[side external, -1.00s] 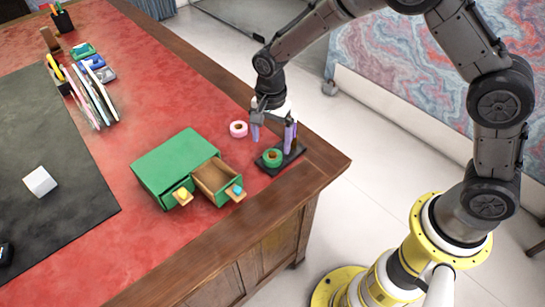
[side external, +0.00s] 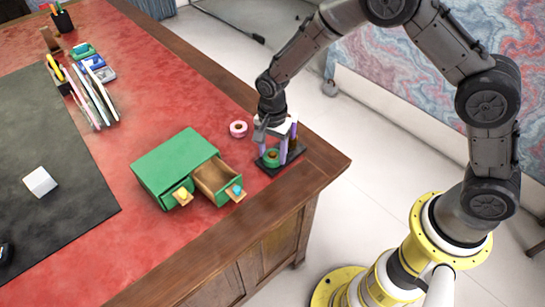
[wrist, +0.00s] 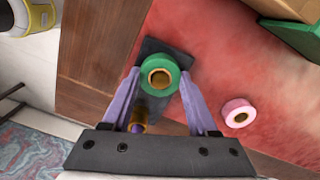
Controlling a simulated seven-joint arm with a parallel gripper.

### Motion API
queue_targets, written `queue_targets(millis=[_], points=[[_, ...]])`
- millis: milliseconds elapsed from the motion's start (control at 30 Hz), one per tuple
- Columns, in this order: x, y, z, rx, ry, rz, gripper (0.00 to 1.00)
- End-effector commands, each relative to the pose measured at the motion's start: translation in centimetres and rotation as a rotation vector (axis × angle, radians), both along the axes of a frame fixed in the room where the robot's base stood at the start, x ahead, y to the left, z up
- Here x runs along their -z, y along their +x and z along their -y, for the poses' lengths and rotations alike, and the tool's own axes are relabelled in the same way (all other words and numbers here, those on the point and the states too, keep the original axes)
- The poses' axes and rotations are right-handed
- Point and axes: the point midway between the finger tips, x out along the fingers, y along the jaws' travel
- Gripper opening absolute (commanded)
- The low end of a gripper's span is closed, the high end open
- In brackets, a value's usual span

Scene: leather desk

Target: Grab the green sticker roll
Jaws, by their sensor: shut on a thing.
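The green sticker roll (side external: 271,159) is on a black base (side external: 293,155) near the desk's right corner. In the wrist view the green roll (wrist: 160,74) lies between the two purple fingers, its brown core facing the camera. My gripper (side external: 277,152) points down over the base and is shut on the green roll, one finger on each side. In the wrist view the gripper (wrist: 160,88) shows both fingertips against the roll's sides. A small brown-gold cylinder (wrist: 138,120) shows on the base beside it.
A pink roll (side external: 238,129) lies just left of the gripper. A green drawer box (side external: 175,158) with open drawers stands further left. A white cube (side external: 40,181) rests on the dark mat. The desk edge is close on the right.

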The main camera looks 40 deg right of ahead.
Motion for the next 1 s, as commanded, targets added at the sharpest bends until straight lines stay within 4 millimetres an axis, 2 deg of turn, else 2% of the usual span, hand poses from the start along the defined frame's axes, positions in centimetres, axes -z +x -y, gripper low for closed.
queue_targets(millis=[33,167,200,567,800,1000], points=[[0.0,0.0,0.0,0.000,0.000,0.000,0.32],[0.0,0.0,0.0,0.000,0.000,0.000,0.09],[0.0,0.0,0.0,0.000,0.000,0.001,0.06],[-0.6,0.1,0.0,0.000,0.001,0.002,0.06],[-3.6,0.0,0.0,0.000,0.001,0.005,0.06],[-6.8,-2.8,0.8,0.000,0.001,0.005,0.06]])
